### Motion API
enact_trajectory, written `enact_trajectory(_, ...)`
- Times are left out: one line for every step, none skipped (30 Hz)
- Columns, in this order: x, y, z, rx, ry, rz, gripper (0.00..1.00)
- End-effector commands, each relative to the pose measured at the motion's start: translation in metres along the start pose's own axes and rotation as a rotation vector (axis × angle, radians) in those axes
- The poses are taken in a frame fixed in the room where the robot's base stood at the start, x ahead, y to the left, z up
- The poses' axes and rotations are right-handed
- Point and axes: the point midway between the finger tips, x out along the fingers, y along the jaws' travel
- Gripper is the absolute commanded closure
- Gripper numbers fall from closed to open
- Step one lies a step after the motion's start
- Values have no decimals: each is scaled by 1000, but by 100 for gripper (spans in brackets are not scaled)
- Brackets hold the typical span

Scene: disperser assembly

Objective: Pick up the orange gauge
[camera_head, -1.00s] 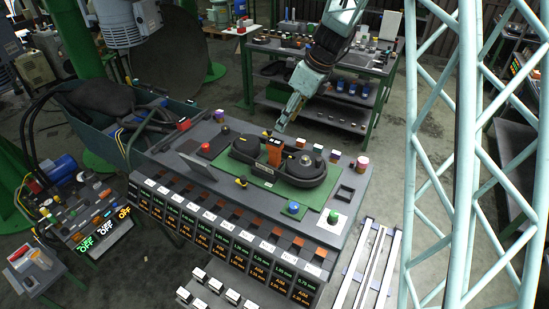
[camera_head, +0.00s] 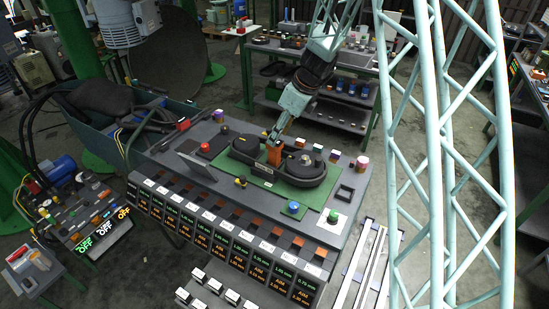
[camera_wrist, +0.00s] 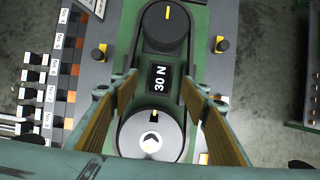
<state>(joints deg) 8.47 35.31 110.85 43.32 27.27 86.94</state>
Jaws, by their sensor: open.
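The orange gauge (camera_head: 274,154) stands upright between the two dark round pulleys of the belt unit on the green plate. In the wrist view its dark top face (camera_wrist: 160,78) reads "30 N". My gripper (camera_head: 275,138) is right above the gauge in the head view, pointing down. In the wrist view my open gripper (camera_wrist: 160,88) has one finger on each side of the gauge, with gaps visible between. I cannot tell whether the fingertips are below the gauge's top.
The belt unit's black pulley (camera_wrist: 166,28) and silver disc (camera_wrist: 152,134) lie close on both sides of the gauge. A black belt runs around them. A blue button (camera_head: 293,208) and small colored knobs sit nearby on the bench.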

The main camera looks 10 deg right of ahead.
Motion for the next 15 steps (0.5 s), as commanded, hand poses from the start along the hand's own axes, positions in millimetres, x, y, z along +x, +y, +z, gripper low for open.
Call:
enact_trajectory(1,0,0,0,0,0,58)
enact_trajectory(1,0,0,0,0,0,58)
enact_trajectory(1,0,0,0,0,0,58)
enact_trajectory(1,0,0,0,0,0,58)
enact_trajectory(1,0,0,0,0,0,58)
enact_trajectory(1,0,0,0,0,0,58)
enact_trajectory(1,0,0,0,0,0,58)
enact_trajectory(1,0,0,0,0,0,58)
enact_trajectory(1,0,0,0,0,0,58)
enact_trajectory(1,0,0,0,0,0,58)
enact_trajectory(1,0,0,0,0,0,58)
enact_trajectory(2,0,0,0,0,0,58)
enact_trajectory(3,0,0,1,0,0,58)
enact_trajectory(4,0,0,1,0,0,58)
enact_trajectory(6,0,-1,1,0,0,58)
